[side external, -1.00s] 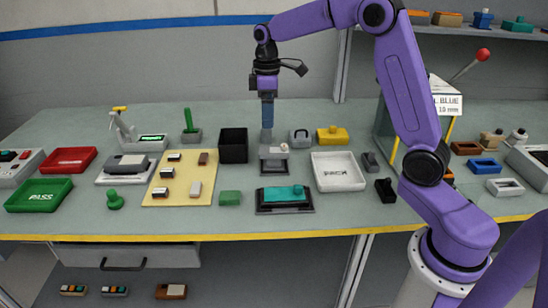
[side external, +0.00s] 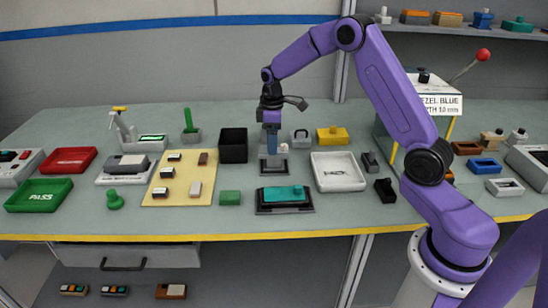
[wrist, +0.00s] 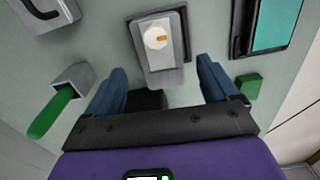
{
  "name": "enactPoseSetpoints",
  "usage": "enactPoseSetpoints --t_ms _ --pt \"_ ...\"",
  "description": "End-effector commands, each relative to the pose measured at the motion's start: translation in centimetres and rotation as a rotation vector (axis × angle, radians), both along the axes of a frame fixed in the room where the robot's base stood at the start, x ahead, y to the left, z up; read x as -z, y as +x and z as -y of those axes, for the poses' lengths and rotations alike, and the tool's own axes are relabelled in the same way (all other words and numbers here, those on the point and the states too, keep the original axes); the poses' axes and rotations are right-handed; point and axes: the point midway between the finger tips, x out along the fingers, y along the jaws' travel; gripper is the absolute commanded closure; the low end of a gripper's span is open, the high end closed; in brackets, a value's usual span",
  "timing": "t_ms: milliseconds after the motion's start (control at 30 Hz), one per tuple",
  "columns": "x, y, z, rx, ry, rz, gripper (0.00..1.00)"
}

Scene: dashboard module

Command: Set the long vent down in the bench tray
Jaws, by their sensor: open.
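My gripper (side external: 272,153) is pointed down over a grey block with a white knob (side external: 283,149) on a dark plate. In the wrist view my gripper (wrist: 163,82) has its fingers spread, with nothing held between them. There the grey block (wrist: 162,76) lies between and ahead of the fingers; contact cannot be told. I cannot tell which thing is the long vent.
A teal block (side external: 284,193) sits in a black fixture in front. A black bin (side external: 233,158) stands left of my gripper, and a yellow block (side external: 332,135) behind the tray. A green block (side external: 230,198) lies front left. Red (side external: 68,173) and green (side external: 39,208) trays are far left.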

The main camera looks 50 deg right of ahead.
Motion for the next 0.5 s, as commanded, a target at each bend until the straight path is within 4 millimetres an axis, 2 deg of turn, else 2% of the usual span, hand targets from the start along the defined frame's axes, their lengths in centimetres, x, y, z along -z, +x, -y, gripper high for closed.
enactPoseSetpoints --t_ms 267,500 --pt "1.9 -0.2 0.1 0.000 0.000 -0.001 0.13" --pt "5.2 -0.6 0.1 0.000 0.001 -0.001 0.13"
